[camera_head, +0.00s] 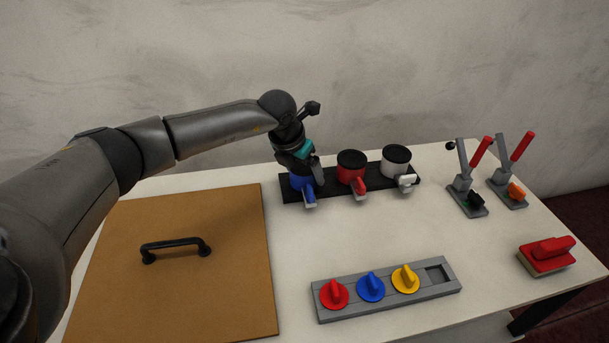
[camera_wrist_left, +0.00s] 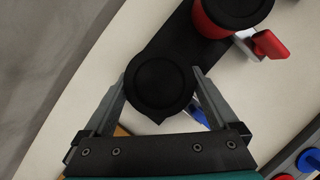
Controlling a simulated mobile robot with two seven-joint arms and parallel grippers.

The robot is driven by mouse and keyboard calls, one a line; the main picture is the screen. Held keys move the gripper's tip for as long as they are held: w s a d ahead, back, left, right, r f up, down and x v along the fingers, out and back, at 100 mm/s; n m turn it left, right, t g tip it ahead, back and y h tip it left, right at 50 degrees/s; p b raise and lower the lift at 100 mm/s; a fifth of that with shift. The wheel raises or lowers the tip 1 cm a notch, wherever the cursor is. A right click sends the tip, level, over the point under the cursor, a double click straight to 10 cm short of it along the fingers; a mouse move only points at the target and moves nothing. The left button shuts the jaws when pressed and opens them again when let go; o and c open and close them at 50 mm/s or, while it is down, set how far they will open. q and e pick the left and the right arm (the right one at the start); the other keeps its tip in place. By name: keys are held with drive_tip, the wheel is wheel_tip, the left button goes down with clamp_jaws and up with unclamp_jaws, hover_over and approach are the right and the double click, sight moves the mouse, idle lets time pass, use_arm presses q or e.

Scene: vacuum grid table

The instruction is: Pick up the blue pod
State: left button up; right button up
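The blue pod (camera_head: 298,186) stands at the left end of a black rack (camera_head: 332,185), with a blue handle pointing to the front. My left gripper (camera_head: 305,176) is over it and hides its top in the head view. In the left wrist view, the pod's round black lid (camera_wrist_left: 160,84) lies between the two spread fingers of my left gripper (camera_wrist_left: 160,88). Part of its blue handle (camera_wrist_left: 200,117) shows beside the right finger. I cannot tell whether the fingers touch the pod. My right gripper is out of view.
A red pod (camera_head: 351,167) and a white pod (camera_head: 396,161) stand right of the blue one. A grey tray (camera_head: 440,292) with coloured knobs, a brown handled panel (camera_head: 220,285), two red levers (camera_head: 481,151) and a red brush (camera_head: 547,253) are around.

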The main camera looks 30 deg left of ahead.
use_arm(q)
drive_tip(key=c, duration=1.2)
drive_tip(key=shift+r, duration=0.1)
drive_tip(key=shift+c, duration=0.5)
